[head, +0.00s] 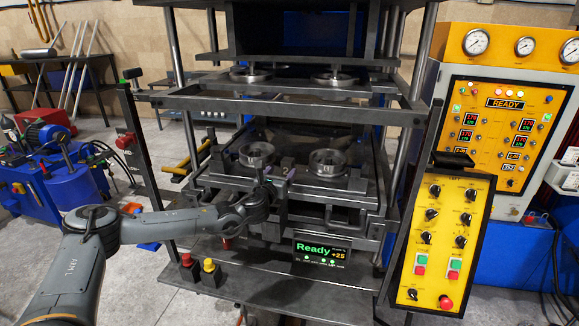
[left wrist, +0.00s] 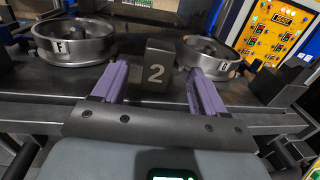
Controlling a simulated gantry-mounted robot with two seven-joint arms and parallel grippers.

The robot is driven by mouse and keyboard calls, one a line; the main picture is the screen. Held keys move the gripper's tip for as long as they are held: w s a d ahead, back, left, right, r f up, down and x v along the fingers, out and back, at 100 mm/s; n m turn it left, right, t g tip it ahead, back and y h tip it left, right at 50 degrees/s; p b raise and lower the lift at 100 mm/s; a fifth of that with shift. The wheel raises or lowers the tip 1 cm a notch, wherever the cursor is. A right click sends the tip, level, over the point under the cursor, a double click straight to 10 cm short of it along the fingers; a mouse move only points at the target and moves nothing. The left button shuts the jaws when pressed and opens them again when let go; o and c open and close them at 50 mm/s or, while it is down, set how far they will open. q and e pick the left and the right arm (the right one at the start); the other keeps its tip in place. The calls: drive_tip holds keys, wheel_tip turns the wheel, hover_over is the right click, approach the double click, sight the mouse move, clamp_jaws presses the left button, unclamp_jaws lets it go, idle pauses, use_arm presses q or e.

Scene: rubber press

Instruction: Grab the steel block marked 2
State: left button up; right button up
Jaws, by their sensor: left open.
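The steel block marked 2 (left wrist: 157,66) stands upright on the press's lower plate, between two round steel rings, with its number facing the left wrist camera. In the head view the block (head: 287,162) is small and partly hidden by my gripper. My left gripper (head: 279,178) is at the front edge of the plate, close to the block. In the left wrist view its purple fingers (left wrist: 158,73) are open, one to each side of the block in the picture, with visible gaps. I cannot tell how far the fingertips reach along the block. My right gripper is not in view.
A ring marked F (left wrist: 74,47) is left of the block; a ring marked G (left wrist: 214,65) is right. Another dark block (left wrist: 272,86) stands farther right. The upper plate's frame (head: 285,109) hangs above. A "Ready" display (head: 321,253) is below the plate; a yellow control box (head: 443,243) stands right.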

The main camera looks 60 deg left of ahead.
sight(286, 166)
use_arm(q)
drive_tip(key=x, duration=0.3)
drive_tip(key=shift+p+x, duration=0.9)
drive_tip(key=shift+x, duration=2)
drive_tip(key=shift+f, duration=0.2)
clamp_jaws()
drive_tip(key=shift+r, duration=0.2)
